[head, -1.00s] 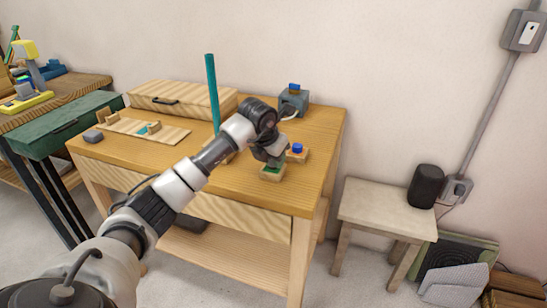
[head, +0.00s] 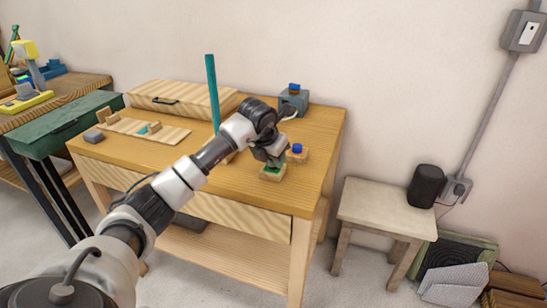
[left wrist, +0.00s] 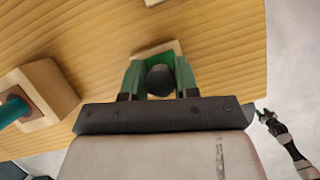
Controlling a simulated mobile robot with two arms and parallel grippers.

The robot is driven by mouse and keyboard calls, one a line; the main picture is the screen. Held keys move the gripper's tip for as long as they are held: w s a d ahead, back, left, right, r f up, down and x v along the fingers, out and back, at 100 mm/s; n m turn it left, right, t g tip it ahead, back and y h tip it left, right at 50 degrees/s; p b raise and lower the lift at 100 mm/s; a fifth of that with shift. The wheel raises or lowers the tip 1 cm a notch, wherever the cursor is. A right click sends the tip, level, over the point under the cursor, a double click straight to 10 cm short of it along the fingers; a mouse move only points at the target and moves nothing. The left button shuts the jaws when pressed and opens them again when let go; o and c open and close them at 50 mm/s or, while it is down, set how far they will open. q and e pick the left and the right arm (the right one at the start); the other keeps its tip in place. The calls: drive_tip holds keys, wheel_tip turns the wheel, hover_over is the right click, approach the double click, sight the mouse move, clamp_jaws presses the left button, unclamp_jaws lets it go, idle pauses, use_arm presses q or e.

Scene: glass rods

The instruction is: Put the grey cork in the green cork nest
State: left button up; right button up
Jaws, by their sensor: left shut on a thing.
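My left gripper (head: 272,161) is over the wooden block with the green nest (head: 272,176) near the table's right front corner. In the left wrist view its green fingers (left wrist: 159,80) are shut on the dark grey cork (left wrist: 160,82). The green nest (left wrist: 156,52) shows behind and between the fingers, its wooden rim partly in view. The cork's lower end is hidden, so I cannot tell whether it touches the nest. My right gripper (left wrist: 263,115) shows small at the right edge of the left wrist view; its jaws are too small to read.
A block with a blue cork (head: 297,149) stands just behind the green nest. A tall teal rod (head: 212,93) stands left of my gripper, in a wooden base (left wrist: 52,88). A grey-blue box (head: 293,102) is at the back. The table's front right is clear.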

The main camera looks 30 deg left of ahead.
use_arm(q)
drive_tip(key=shift+r+p, duration=0.5)
drive_tip(key=shift+r, duration=0.25)
idle(0.3)
idle(0.5)
drive_tip(key=shift+r, duration=0.15)
drive_tip(key=shift+r+p, duration=0.5)
drive_tip(key=shift+p, duration=0.15)
drive_tip(key=shift+r, duration=0.15)
idle(0.5)
idle(0.3)
